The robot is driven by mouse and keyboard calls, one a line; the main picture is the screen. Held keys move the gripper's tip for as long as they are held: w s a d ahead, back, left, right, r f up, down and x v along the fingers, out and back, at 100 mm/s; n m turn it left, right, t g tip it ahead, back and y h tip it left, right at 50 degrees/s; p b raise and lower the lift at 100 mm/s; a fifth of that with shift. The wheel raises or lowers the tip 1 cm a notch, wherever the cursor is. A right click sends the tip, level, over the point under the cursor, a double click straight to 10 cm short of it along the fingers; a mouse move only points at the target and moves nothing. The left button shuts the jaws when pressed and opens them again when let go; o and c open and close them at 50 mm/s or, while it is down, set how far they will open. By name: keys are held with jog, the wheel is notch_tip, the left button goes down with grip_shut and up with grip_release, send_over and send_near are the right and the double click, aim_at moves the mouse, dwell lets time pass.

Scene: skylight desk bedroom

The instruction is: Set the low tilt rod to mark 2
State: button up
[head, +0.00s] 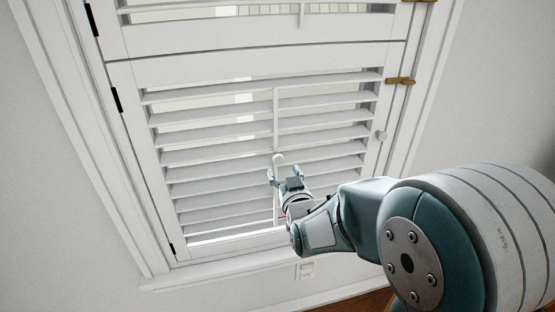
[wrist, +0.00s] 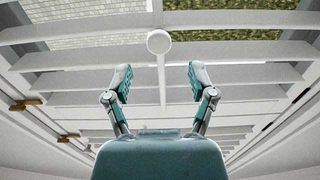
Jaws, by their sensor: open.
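The low tilt rod (head: 276,115) is a thin white vertical bar on the lower shutter panel, in front of the slats. It has a round white knob (head: 279,158), which also shows in the wrist view (wrist: 159,42). My gripper (head: 285,174) is just below the knob in the head view. In the wrist view my gripper (wrist: 159,80) has its two fingers spread wide, one on each side of the rod, with the knob beyond the fingertips. Nothing is between the fingers except the rod's line behind them. The gripper hides part of the rod. I cannot make out the mark numbers.
The lower panel's slats (head: 200,157) are tilted with gaps between them. Brass latches (head: 400,81) and a small white frame knob (head: 380,135) sit on the right side. Black hinges (head: 117,99) are on the left. An upper shutter panel is above.

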aim_at(279, 160)
jog(key=x, duration=0.6)
jog(key=shift+w, duration=0.1)
jog(key=shift+f, duration=0.1)
grip_shut()
